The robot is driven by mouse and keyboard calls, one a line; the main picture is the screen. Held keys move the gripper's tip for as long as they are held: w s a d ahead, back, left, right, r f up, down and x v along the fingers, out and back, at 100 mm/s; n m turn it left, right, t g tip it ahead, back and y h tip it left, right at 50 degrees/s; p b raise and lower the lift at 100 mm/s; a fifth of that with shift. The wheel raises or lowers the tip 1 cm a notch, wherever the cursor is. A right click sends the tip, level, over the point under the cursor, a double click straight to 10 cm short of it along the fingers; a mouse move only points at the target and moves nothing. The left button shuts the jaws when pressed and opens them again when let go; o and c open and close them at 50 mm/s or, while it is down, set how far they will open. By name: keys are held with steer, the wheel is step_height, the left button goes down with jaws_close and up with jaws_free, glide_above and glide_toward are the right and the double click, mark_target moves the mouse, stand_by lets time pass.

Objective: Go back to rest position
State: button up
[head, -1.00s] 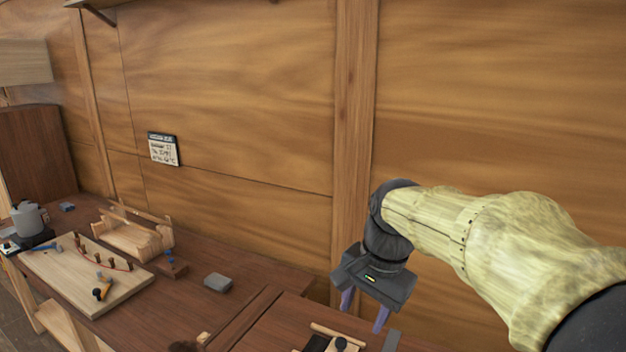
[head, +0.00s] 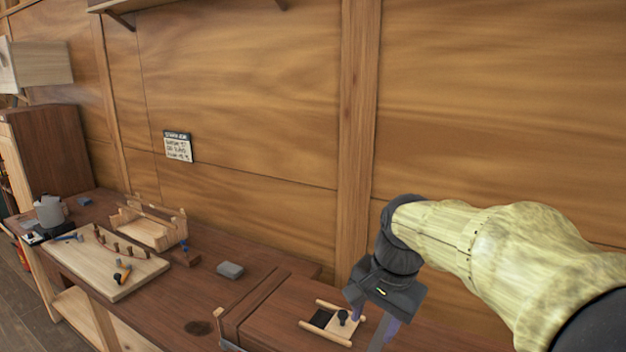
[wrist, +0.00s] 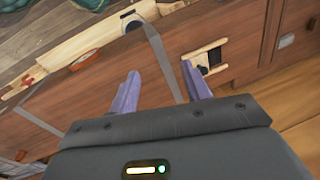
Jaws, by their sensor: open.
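My gripper (head: 370,322) is at the lower right of the head view, at the end of my arm, pointing down above the right part of the workbench. In the wrist view its two purple fingers (wrist: 165,88) are spread apart with nothing between them. Below and beside it in the head view lies a small wooden frame with a dark slot and a black knob (head: 343,318). The frame also shows in the wrist view (wrist: 205,60), near the right finger.
The dark workbench (head: 203,290) runs along the wooden wall. On it are a pale board (head: 85,262) with pegs and tools, a wooden cradle (head: 150,226), a grey block (head: 230,270) and a grey pot (head: 50,212). A notice (head: 178,146) hangs on the wall. The air around my arm is clear.

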steer(key=s+d+f+n, duration=0.2)
steer(key=s+f+n, duration=0.1)
steer(key=f, duration=0.5)
steer(key=s+d+f+n+t+h, duration=0.1)
steer(key=s+d+f+n, duration=0.2)
steer(key=f, duration=0.5)
steer(key=shift+s+f+n+h, duration=0.2)
steer(key=shift+s+n+h, duration=0.1)
steer(key=shift+s+n, duration=0.45)
stand_by(0.3)
